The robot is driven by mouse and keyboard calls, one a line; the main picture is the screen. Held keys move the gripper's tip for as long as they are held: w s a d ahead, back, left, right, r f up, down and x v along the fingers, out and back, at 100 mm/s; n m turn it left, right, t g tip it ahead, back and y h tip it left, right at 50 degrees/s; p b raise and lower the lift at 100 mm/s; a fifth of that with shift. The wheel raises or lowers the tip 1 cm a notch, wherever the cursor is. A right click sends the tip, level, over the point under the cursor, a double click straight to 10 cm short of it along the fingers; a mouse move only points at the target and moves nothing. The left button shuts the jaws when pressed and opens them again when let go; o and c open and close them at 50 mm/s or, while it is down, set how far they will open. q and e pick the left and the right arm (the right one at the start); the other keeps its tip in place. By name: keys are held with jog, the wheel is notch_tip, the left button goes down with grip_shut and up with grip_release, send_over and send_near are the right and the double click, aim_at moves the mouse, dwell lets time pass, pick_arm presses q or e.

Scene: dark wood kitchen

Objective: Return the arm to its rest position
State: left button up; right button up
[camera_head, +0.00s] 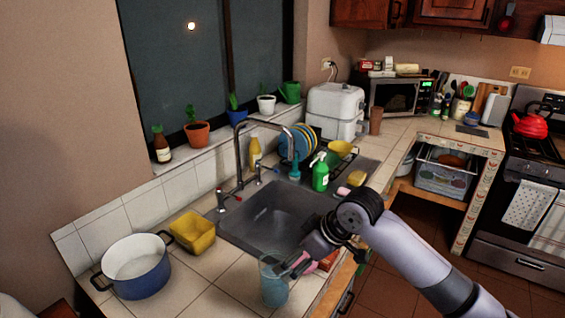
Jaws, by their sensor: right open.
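My right arm comes in from the lower right, and its dark gripper (292,265) is over the front counter edge by the sink. The gripper is open. Its fingertips are right beside a bluish see-through cup (273,285) standing on the tiled counter; I cannot tell whether they touch it. A pink and red item (326,262) lies behind the fingers, partly hidden. My left gripper is not in view.
The dark sink (262,220) with a tall faucet (240,150) lies behind the gripper. A yellow container (192,233) and a blue pot (136,270) stand left. A green bottle (320,173) stands behind the sink. Open floor shows at right.

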jog(key=s+f+m, duration=0.3)
jog(key=s+f, duration=0.9)
jog(key=s, duration=0.1)
jog(key=s+d+f+m+h, duration=0.2)
jog(key=s+d+m+h, duration=0.1)
jog(key=s+d, duration=0.55)
jog(key=s+d+f+m+h, duration=0.2)
jog(key=s+d+f+m, duration=0.1)
jog(key=s+d, duration=0.55)
notch_tip(320, 180, down, 29)
jog(key=s+a+g+b, duration=0.2)
jog(key=s, duration=0.1)
jog(key=s+d+f+b, duration=0.2)
jog(key=s+d+f, duration=0.1)
jog(key=s+f, duration=1.3)
jog(key=shift+d+f+n+g, duration=0.15)
jog(key=shift+f+n+g, duration=0.2)
jog(key=shift+f, duration=0.4)
